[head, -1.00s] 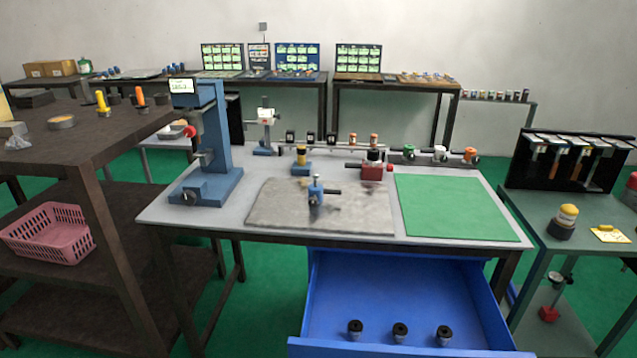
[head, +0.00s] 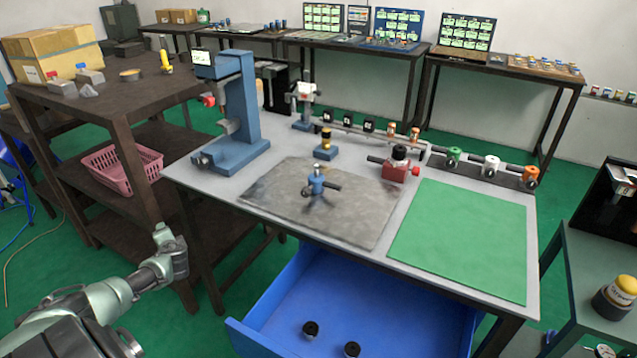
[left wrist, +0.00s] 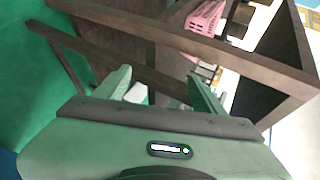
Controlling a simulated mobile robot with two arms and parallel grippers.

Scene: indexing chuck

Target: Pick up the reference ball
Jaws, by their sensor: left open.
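I cannot make out a reference ball for certain. A small blue fixture (head: 315,184) with a pale tip and a dark side rod stands on the grey stone plate (head: 372,228); whether the tip is a ball is too small to tell. My left arm comes in at the lower left of the head view, beside the brown shelf table (head: 128,103) and well apart from the fixture. In the left wrist view my left gripper (left wrist: 160,80) is open, with its fingers apart and nothing seen held, facing the brown frame. My right gripper is not in view.
A blue press (head: 240,110), a red block fixture (head: 396,168) and a green mat (head: 462,240) share the workbench. An open blue drawer (head: 290,290) juts out in front. A pink basket (head: 120,165) sits on the brown shelf. The mat is bare.

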